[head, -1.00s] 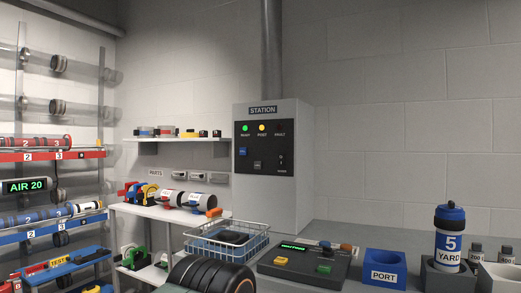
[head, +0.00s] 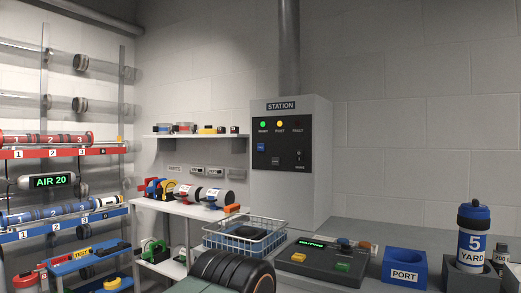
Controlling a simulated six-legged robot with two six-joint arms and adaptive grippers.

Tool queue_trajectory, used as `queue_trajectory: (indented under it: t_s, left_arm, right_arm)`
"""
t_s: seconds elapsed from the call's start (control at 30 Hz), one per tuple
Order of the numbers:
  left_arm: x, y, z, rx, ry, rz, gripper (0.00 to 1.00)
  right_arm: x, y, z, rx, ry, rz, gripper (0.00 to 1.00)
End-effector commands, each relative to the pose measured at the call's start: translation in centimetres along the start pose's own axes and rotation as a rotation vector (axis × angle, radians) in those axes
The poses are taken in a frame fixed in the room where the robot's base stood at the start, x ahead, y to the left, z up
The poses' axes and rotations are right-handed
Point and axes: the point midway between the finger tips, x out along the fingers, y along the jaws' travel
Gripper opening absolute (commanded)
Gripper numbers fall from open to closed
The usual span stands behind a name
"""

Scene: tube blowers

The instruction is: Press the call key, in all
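The grey station box (head: 292,190) stands against the wall and carries a black panel (head: 294,148) with green and yellow lit lamps. A small blue key (head: 261,147) and a dark grey key (head: 275,161) sit on this panel; their lettering is too small to read. A dark console (head: 318,266) on the bench has a small green-lit display (head: 311,243), a yellow key (head: 298,257) and a green key (head: 343,267). I cannot tell from lettering which key is the call key.
A wire basket (head: 246,237) stands left of the console. The blue PORT block (head: 404,271) and a blue-capped YARD 5 canister (head: 474,240) in a grey holder are to its right. Racks with tubes and an AIR 20 display (head: 50,182) are at the left.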

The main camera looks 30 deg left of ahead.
Motion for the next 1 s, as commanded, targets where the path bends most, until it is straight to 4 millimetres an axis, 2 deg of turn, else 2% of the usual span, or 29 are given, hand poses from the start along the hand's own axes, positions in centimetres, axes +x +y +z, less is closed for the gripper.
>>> queue_trajectory:
  t_s: [0.07, 0.47, 1.0]
  left_arm:
    - [0.00, 0.00, 0.00, 0.000, 0.000, 0.000, 0.34]
    - [0.00, 0.00, 0.00, 0.000, 0.000, 0.000, 0.00]
    - [0.00, 0.00, 0.00, 0.000, 0.000, 0.000, 0.00]
  right_arm:
    - [0.00, 0.00, 0.00, 0.000, 0.000, 0.000, 0.40]
    - [0.00, 0.00, 0.00, 0.000, 0.000, 0.000, 0.40]
    - [0.00, 0.00, 0.00, 0.000, 0.000, 0.000, 0.40]
